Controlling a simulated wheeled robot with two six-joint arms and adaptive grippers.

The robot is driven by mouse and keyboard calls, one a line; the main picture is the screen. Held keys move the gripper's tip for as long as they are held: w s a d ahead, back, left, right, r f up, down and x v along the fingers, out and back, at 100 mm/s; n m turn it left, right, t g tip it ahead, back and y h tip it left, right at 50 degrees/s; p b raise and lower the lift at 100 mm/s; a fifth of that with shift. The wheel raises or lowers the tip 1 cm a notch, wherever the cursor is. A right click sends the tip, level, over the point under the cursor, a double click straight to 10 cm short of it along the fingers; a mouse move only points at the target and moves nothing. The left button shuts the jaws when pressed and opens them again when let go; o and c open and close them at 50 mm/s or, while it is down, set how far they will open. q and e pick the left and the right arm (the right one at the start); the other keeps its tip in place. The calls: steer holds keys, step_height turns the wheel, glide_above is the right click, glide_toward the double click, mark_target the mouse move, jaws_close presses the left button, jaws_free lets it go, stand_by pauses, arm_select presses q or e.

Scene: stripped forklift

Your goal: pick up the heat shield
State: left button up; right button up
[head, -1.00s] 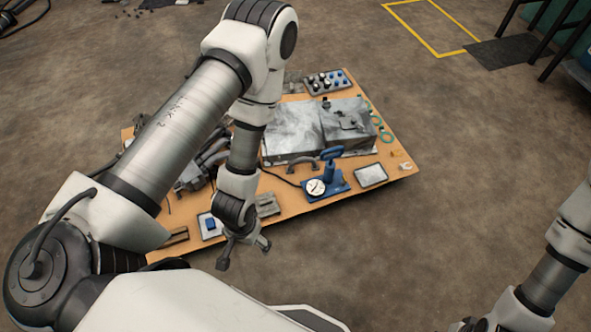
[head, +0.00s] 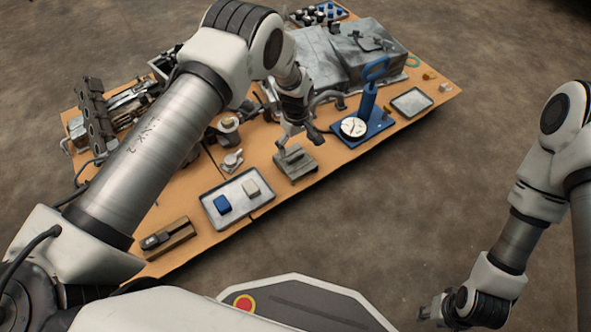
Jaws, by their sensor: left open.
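I cannot tell for sure which thing is the heat shield. A broad, dull silver metal piece (head: 318,58) lies at the back of the wooden table and may be it. It sits beside a grey metal box (head: 372,62), and my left arm partly hides its left side. My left gripper (head: 302,137) is open and empty, pointing down over the table in front of the silver piece, just above a small grey metal block (head: 295,163). My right gripper (head: 430,312) is low at the right, off the table; its jaws are too small to read.
A blue press with a white gauge (head: 354,127) stands just right of my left gripper. A tray (head: 232,216) with a blue and a white block lies near the front edge. Engine parts (head: 97,120) fill the left. Bare floor surrounds the table.

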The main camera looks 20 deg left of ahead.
mark_target(295, 156)
arm_select(q)
steer(key=f+b, duration=0.1)
steer(key=f, duration=0.1)
steer(key=f+b, duration=0.1)
steer(key=f, duration=0.1)
steer(key=f+b, duration=0.2)
steer(key=shift+s+a+f, duration=0.1)
steer(key=shift+s+f, duration=0.15)
steer(key=shift+f, duration=0.1)
steer(key=shift+r, duration=0.2)
steer(key=shift+r, duration=0.1)
steer(key=c, duration=1.4)
steer(key=shift+s, duration=0.1)
